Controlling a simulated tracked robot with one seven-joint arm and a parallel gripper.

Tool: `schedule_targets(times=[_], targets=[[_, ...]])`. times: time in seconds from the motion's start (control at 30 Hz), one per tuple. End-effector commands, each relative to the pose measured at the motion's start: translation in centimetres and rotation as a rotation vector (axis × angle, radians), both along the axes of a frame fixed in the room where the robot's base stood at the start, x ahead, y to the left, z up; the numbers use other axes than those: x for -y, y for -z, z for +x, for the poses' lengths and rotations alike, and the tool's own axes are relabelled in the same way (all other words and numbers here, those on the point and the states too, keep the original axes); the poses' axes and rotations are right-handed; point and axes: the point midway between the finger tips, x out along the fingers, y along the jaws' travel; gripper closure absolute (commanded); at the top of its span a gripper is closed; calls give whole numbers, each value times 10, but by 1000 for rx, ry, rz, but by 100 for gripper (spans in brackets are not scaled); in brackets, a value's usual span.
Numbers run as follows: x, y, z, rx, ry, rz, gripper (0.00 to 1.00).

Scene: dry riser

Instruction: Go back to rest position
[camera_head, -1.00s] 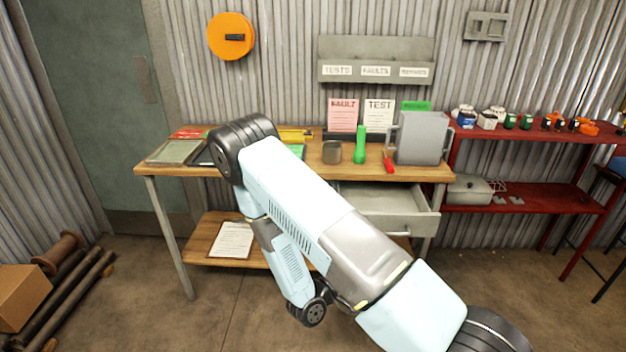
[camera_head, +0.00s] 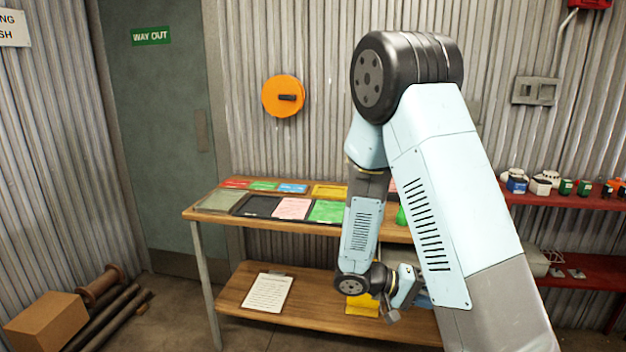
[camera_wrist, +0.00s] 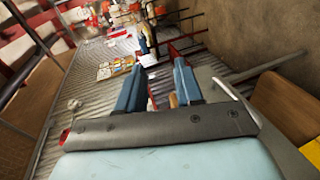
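My arm rises through the right of the head view, bent at a high elbow, with its forearm hanging down in front of the wooden workbench (camera_head: 205,207). The wrist end is low, in front of the bench's lower shelf. My gripper (camera_wrist: 159,82) shows in the wrist view as two blue fingers standing apart. It is open, and I see nothing held between them. In the head view the gripper is small and partly covered by my own arm, so its fingers are hard to make out there.
Coloured cards, including a pink one (camera_head: 291,208), lie on the bench top. A clipboard (camera_head: 268,293) and a yellow object (camera_head: 362,305) are on the lower shelf, the latter close by my wrist. A red shelf (camera_head: 560,197) stands right. Pipes (camera_head: 115,318) and a cardboard box (camera_head: 45,318) lie left.

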Motion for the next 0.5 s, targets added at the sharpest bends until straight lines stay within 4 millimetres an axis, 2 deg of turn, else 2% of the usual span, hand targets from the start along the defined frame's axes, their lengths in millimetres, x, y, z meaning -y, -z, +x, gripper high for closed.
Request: schedule_targets(times=[0.1,0.5], targets=[[4,-19,-11,-5,56,93,64],[4,-71,-48,-6,150,427,64]])
